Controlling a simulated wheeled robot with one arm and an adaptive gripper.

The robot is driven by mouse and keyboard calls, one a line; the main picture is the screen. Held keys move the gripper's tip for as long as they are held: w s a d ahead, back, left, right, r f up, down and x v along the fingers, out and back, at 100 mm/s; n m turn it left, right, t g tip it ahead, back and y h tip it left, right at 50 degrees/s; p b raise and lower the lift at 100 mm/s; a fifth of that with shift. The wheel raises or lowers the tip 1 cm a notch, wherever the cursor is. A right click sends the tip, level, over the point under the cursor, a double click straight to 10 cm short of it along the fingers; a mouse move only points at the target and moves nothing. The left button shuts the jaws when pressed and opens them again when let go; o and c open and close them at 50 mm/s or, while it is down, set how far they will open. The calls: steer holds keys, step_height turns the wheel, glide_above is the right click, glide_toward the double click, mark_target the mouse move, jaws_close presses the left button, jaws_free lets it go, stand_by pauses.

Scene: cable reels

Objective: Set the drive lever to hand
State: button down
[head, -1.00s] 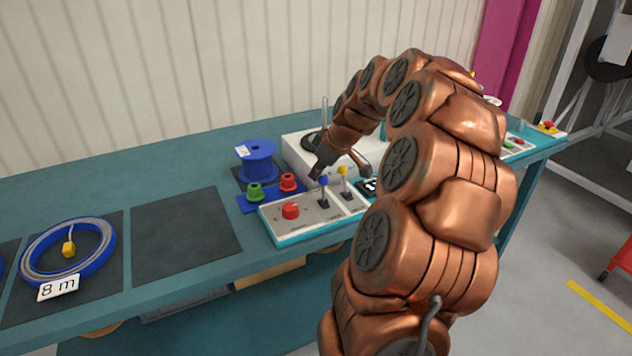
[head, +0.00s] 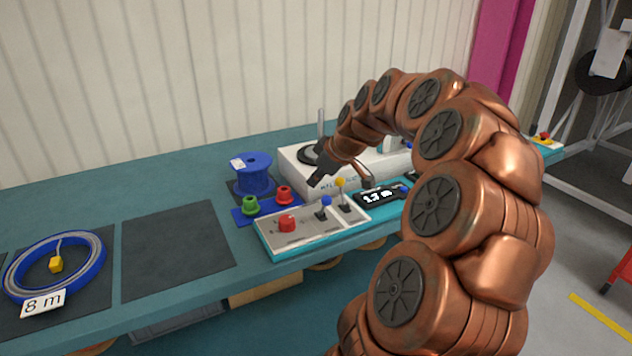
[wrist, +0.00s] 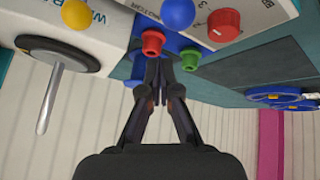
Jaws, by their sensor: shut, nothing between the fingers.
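The control box (head: 300,238) stands at the bench's front edge. It has a red rotary knob (head: 287,223), a blue-knobbed lever (head: 326,201) and a yellow-knobbed lever (head: 340,182). The blue lever looks lower and tipped towards the front; the yellow one stands higher. I cannot read which is the drive lever. My gripper (head: 315,182) is shut and empty, above and behind the blue knob, apart from it. In the wrist view the shut fingertips (wrist: 160,65) point towards the red and green spools, with the blue knob (wrist: 178,12) and yellow knob (wrist: 77,14) beyond.
A blue reel (head: 252,173), green spool (head: 250,206) and red spool (head: 284,195) stand left of my gripper. The white machine (head: 300,160) is behind, with a display (head: 381,196) to the right.

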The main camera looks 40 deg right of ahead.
stand_by(0.3)
steer(key=a+v, duration=0.2)
steer(key=v, duration=0.7)
steer(key=shift+r+b, duration=0.25)
steer(key=shift+b, duration=0.05)
steer(key=shift+w+a, duration=0.1)
steer(key=shift+w, duration=0.05)
stand_by(0.3)
